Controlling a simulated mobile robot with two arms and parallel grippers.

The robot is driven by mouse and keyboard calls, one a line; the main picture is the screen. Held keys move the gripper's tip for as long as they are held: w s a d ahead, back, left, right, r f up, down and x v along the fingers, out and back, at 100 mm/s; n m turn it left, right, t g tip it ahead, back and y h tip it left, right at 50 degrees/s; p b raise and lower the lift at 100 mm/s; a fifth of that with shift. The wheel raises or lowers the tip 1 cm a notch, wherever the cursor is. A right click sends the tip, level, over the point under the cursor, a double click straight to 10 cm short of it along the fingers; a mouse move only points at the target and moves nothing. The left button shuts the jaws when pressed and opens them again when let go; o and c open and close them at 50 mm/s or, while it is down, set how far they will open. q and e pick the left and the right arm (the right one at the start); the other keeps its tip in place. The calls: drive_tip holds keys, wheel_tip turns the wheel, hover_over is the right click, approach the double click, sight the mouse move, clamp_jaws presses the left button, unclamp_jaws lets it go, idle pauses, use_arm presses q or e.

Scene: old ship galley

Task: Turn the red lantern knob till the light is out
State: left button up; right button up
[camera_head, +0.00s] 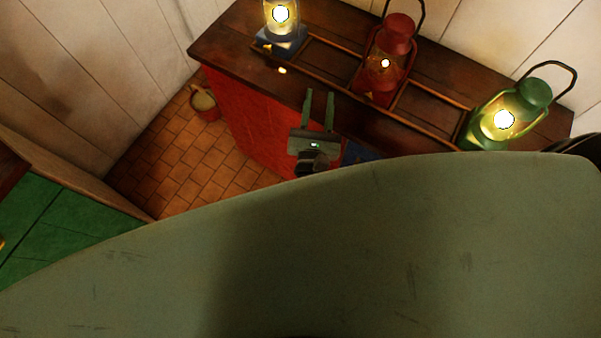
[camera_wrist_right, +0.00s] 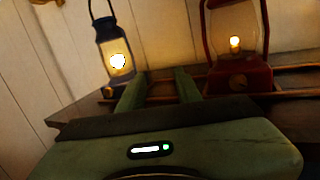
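The red lantern (camera_head: 398,32) stands on the wooden counter in the head view, and its flame is lit. In the right wrist view the red lantern (camera_wrist_right: 262,76) is at the upper right, with its small round knob (camera_wrist_right: 239,81) on the front of the base. My right gripper (camera_head: 319,93) is open and empty, in front of the counter's edge, left of the red lantern and apart from it. In the right wrist view its two fingers (camera_wrist_right: 161,74) point between the blue and red lanterns. My left gripper is not in view.
A lit blue lantern (camera_head: 283,42) stands left and a lit green lantern (camera_head: 533,94) right on the dark wooden counter (camera_head: 232,38). A low rail (camera_head: 335,83) runs along the counter. A bucket (camera_head: 205,106) stands on the tiled floor. My own green body covers the lower head view.

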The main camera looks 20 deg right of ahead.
drive_tip(key=w+a+f+n+y+b, duration=0.1)
drive_tip(key=a+f+n+y, duration=0.3)
drive_tip(key=n, duration=0.5)
drive_tip(key=w+a+f+n+y, duration=0.1)
drive_tip(key=a+n+y, duration=0.3)
drive_tip(key=n+y, duration=0.3)
drive_tip(key=s+f+n+g+b, duration=0.1)
drive_tip(key=s+f+n+g, duration=0.2)
drive_tip(key=f+n, duration=0.4)
drive_tip(key=s+d+f+n+g+b, duration=0.1)
drive_tip(key=s+f+n, duration=0.5)
drive_tip(key=f, duration=1.2)
drive_tip(key=shift+d+f+n+g+y+b, duration=0.15)
drive_tip(key=shift+f+n+g+y+b, duration=0.25)
drive_tip(key=shift+n+g, duration=0.55)
drive_tip(key=shift+r, duration=0.15)
